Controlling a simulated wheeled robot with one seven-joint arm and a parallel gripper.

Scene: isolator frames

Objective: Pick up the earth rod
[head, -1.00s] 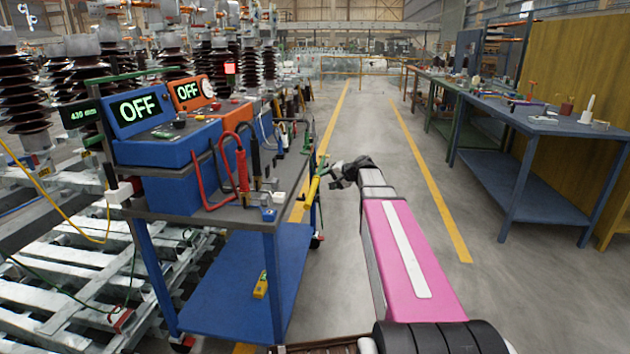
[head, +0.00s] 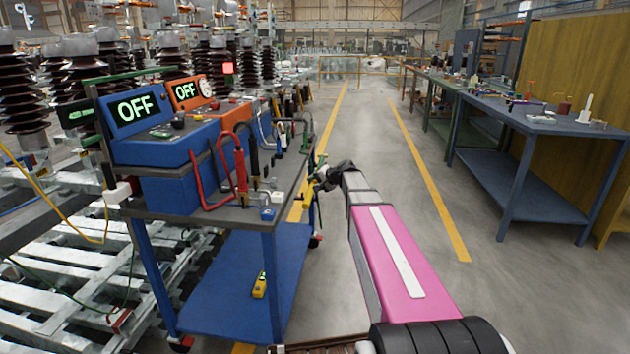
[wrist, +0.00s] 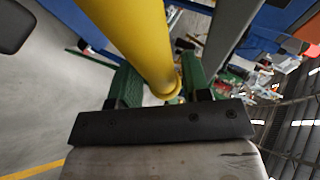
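The earth rod is a yellow rod (wrist: 135,40). In the wrist view it runs down from the top edge to between the green fingers of my gripper (wrist: 162,90), ending in a yellow ring-like part. The fingers stand apart, one on each side of the rod; a narrow gap seems to show beside it, and I see no clear contact. In the head view my gripper (head: 318,176) is at the right edge of the blue cart, beside the rod, which is mostly hidden there behind the gripper and cart edge.
The blue cart (head: 225,280) carries test boxes with OFF displays (head: 135,108), red and black leads and clamps close to my gripper. A yellow device (head: 260,285) lies on its lower shelf. Blue workbench (head: 540,125) stands to the right. The floor aisle between is clear.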

